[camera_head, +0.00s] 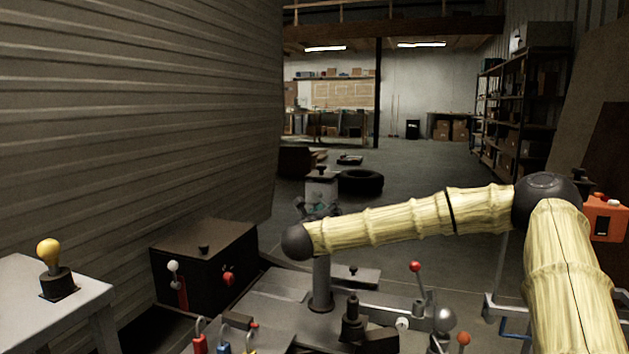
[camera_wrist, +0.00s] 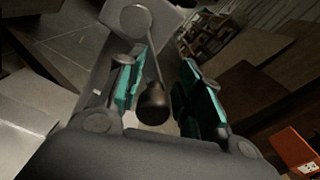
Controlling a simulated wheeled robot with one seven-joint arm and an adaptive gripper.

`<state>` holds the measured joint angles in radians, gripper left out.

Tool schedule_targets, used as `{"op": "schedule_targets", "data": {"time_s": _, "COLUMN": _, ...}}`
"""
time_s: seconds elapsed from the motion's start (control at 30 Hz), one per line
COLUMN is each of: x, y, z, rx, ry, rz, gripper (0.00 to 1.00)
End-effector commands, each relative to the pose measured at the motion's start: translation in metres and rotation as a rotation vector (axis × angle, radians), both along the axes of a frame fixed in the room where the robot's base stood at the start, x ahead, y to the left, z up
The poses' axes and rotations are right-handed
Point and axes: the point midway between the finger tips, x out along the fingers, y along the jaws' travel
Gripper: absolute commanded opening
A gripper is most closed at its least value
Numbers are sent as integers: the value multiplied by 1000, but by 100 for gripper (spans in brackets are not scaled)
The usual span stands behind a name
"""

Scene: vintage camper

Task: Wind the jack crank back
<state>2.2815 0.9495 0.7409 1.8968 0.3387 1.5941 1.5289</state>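In the wrist view, a dark rounded knob (camera_wrist: 153,100) hangs on a thin grey arm below a pale round hub (camera_wrist: 136,20); this looks like the jack crank. My gripper (camera_wrist: 165,90) is open, its teal-padded fingers on either side of the knob. A gap shows between the knob and the right finger; contact on the left is unclear. In the head view, my gripper (camera_head: 316,208) is small and mostly hidden behind my arm's dark joint. A grey upright post (camera_head: 321,285) stands below that joint. The crank cannot be told apart clearly in the head view.
A dark box with levers (camera_head: 205,265) and a pale table with a yellow knob (camera_head: 90,290) stand at left, by the ribbed camper wall (camera_head: 130,120). A red-knobbed lever (camera_head: 418,285) is in front. An orange box (camera_head: 604,220) is at right. A tire (camera_head: 361,181) lies beyond.

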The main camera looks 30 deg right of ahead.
Motion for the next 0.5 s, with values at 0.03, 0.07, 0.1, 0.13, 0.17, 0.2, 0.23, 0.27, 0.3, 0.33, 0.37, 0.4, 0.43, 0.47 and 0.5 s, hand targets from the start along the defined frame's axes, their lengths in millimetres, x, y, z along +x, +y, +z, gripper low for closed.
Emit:
{"op": "schedule_targets", "data": {"time_s": 0.03, "x": 0, "y": 0, "z": -1, "rx": 0, "ry": 1, "rz": 1, "gripper": 48}}
{"op": "schedule_targets", "data": {"time_s": 0.07, "x": 0, "y": 0, "z": -1, "rx": 0, "ry": 1, "rz": 1, "gripper": 48}}
{"op": "schedule_targets", "data": {"time_s": 0.1, "x": 0, "y": 1, "z": -1, "rx": 0, "ry": 1, "rz": 1, "gripper": 48}}
{"op": "schedule_targets", "data": {"time_s": 0.13, "x": 0, "y": 1, "z": -1, "rx": 0, "ry": 1, "rz": 2, "gripper": 48}}
{"op": "schedule_targets", "data": {"time_s": 0.17, "x": 0, "y": 1, "z": -1, "rx": 0, "ry": 1, "rz": 2, "gripper": 48}}
{"op": "schedule_targets", "data": {"time_s": 0.2, "x": 0, "y": 1, "z": -1, "rx": 0, "ry": 1, "rz": 2, "gripper": 48}}
{"op": "schedule_targets", "data": {"time_s": 0.23, "x": 1, "y": 1, "z": -1, "rx": 0, "ry": 1, "rz": 2, "gripper": 48}}
{"op": "schedule_targets", "data": {"time_s": 0.27, "x": 1, "y": 2, "z": -1, "rx": 0, "ry": 0, "rz": 2, "gripper": 48}}
{"op": "schedule_targets", "data": {"time_s": 0.3, "x": 1, "y": 2, "z": -1, "rx": 0, "ry": 0, "rz": 3, "gripper": 48}}
{"op": "schedule_targets", "data": {"time_s": 0.33, "x": 1, "y": 2, "z": -1, "rx": 0, "ry": 0, "rz": 3, "gripper": 48}}
{"op": "schedule_targets", "data": {"time_s": 0.37, "x": 1, "y": 2, "z": -1, "rx": 0, "ry": 0, "rz": 3, "gripper": 48}}
{"op": "schedule_targets", "data": {"time_s": 0.4, "x": 1, "y": 2, "z": -1, "rx": 0, "ry": 0, "rz": 3, "gripper": 48}}
{"op": "schedule_targets", "data": {"time_s": 0.43, "x": 1, "y": 2, "z": -1, "rx": 0, "ry": 0, "rz": 3, "gripper": 48}}
{"op": "schedule_targets", "data": {"time_s": 0.47, "x": 1, "y": 2, "z": -1, "rx": 0, "ry": 0, "rz": 3, "gripper": 48}}
{"op": "schedule_targets", "data": {"time_s": 0.5, "x": 1, "y": 2, "z": -1, "rx": 0, "ry": 0, "rz": 3, "gripper": 48}}
